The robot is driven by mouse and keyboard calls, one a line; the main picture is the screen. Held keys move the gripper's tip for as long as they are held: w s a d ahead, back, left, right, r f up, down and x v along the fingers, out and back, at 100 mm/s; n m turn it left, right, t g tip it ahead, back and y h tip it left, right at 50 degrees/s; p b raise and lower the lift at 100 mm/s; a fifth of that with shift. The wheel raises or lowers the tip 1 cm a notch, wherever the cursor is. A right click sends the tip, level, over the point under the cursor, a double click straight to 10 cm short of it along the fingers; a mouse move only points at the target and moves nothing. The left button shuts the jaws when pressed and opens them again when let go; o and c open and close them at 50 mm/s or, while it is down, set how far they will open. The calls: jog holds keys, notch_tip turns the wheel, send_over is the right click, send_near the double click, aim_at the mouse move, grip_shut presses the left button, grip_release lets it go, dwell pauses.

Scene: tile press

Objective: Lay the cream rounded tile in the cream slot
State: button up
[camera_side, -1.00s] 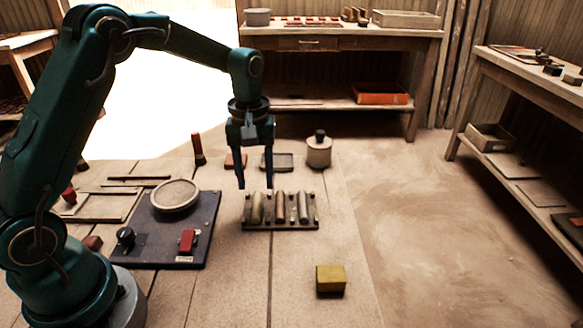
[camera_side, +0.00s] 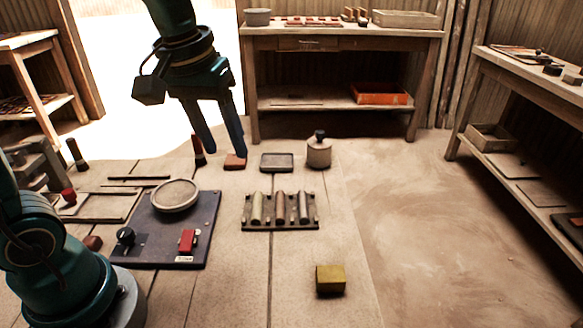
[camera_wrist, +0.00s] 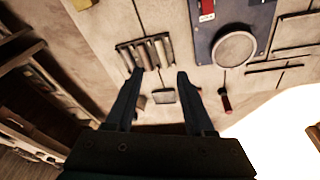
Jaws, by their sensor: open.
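A dark rack (camera_side: 280,226) stands on the table in the side view, with three rounded bars lying side by side in its slots. The leftmost bar (camera_side: 257,208) looks cream; the middle one (camera_side: 280,208) is duller and the right one (camera_side: 303,207) greyer, though the tones are hard to tell apart. The rack also shows in the wrist view (camera_wrist: 147,67), ahead of the fingers. My gripper (camera_side: 222,153) is open and empty, raised and tilted, behind and left of the rack. Both fingers show apart in the wrist view (camera_wrist: 159,75).
A blue-grey panel (camera_side: 205,240) with a round plate (camera_side: 175,196) and a red switch (camera_side: 187,240) lies left of the rack. A yellow block (camera_side: 330,279) sits in front.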

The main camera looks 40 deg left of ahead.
jog(key=s+d+f+m+t, duration=0.2)
jog(key=s+m+t, duration=0.1)
jog(key=s, duration=0.7)
jog(key=shift+f+m, duration=0.4)
jog(key=shift+m, duration=0.5)
jog(key=shift+o, duration=0.3)
dwell(0.7)
